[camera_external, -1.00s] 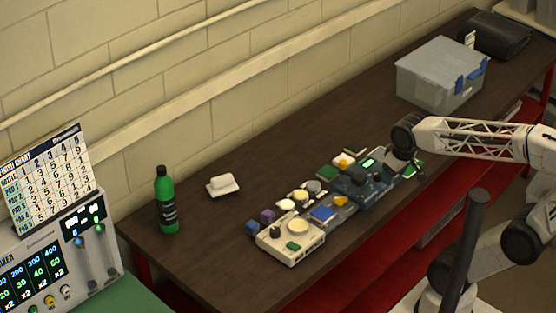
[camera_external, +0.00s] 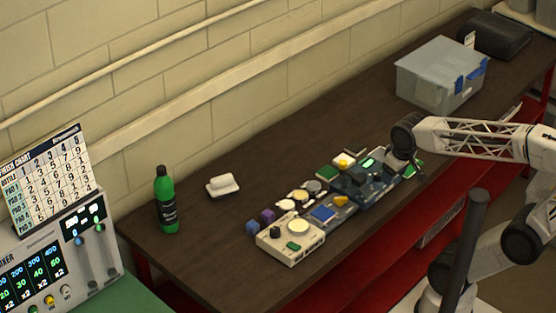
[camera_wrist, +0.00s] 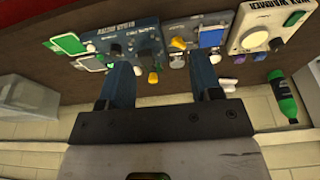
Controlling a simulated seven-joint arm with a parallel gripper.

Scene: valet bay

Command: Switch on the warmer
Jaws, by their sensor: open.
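The warmer is a cream box (camera_external: 290,241) at the near left end of a row of small devices, with a dark knob, a round pale disc and a green part on top. In the wrist view the wax warmer (camera_wrist: 262,22) is at the upper right, partly cut off, with its lettering readable. My gripper (camera_wrist: 164,82) is open and empty. Its two blue fingers point at the neighbouring devices, left of the warmer and apart from it. In the external view my gripper is dark and hard to make out against the blue device.
A dark blue device (camera_wrist: 125,40) and a grey panel with a blue square (camera_wrist: 210,38) sit left of the warmer in the wrist view. A green bottle (camera_external: 166,203), a white dish (camera_external: 222,187) and a grey bin (camera_external: 437,82) stand on the dark bench, which is clear around them.

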